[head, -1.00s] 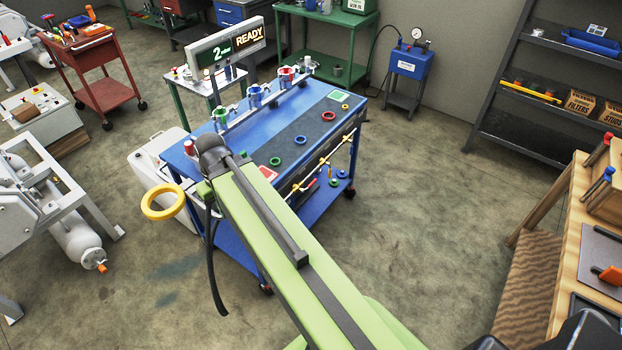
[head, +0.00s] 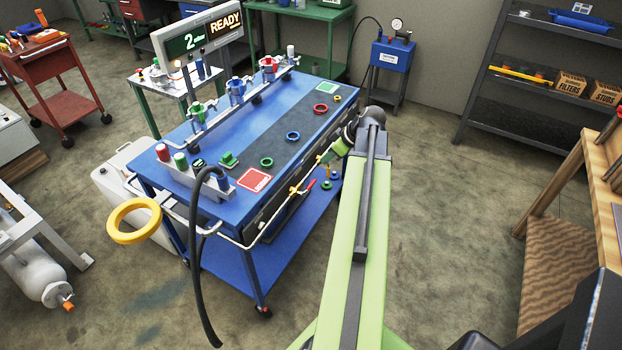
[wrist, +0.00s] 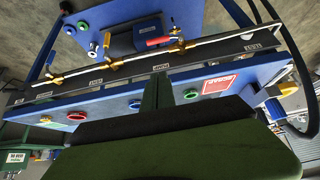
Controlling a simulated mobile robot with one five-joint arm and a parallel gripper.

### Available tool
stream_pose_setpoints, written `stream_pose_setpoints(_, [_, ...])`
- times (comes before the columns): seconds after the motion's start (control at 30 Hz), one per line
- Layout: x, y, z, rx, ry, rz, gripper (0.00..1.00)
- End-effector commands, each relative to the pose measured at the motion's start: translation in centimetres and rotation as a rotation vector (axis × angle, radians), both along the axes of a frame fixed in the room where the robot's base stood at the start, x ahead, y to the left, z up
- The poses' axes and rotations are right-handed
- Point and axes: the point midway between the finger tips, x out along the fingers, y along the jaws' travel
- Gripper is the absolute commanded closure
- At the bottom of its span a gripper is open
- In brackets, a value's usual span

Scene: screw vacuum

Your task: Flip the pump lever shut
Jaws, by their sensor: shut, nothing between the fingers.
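A red lever (head: 308,186) sits on a brass valve on the pipe along the bench's front side. In the wrist view the red lever (wrist: 158,42) sticks out sideways along the pipe from its brass valve (wrist: 180,46). More brass valves (wrist: 115,65) sit along the same pipe. My gripper (wrist: 158,88) is shut and empty, and appears apart from the red lever. In the head view my gripper (head: 332,155) is beside the bench front, partly hidden by my arm.
The blue bench (head: 310,112) carries coloured rings and a red-and-white pad (head: 254,180). A yellow ring (head: 134,221) and a black hose (head: 199,270) are at its near left. A sign (head: 200,36) reads READY. Open floor lies right of the bench.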

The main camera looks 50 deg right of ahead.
Motion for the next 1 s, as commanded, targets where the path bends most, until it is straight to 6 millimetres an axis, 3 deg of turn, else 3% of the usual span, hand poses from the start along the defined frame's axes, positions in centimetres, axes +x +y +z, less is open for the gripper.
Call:
stream_pose_setpoints(0.27, [1.2,0.6,-1.8,0.001,0.001,0.008,1.0])
stream_pose_setpoints(0.7, [6.2,2.0,-9.7,0.001,0.001,0.011,1.0])
stream_pose_setpoints(0.83, [5.4,1.9,-11.8,0.001,0.001,0.009,1.0])
stream_pose_setpoints(1.0, [5.2,1.8,-12.5,0.001,0.001,0.009,1.0])
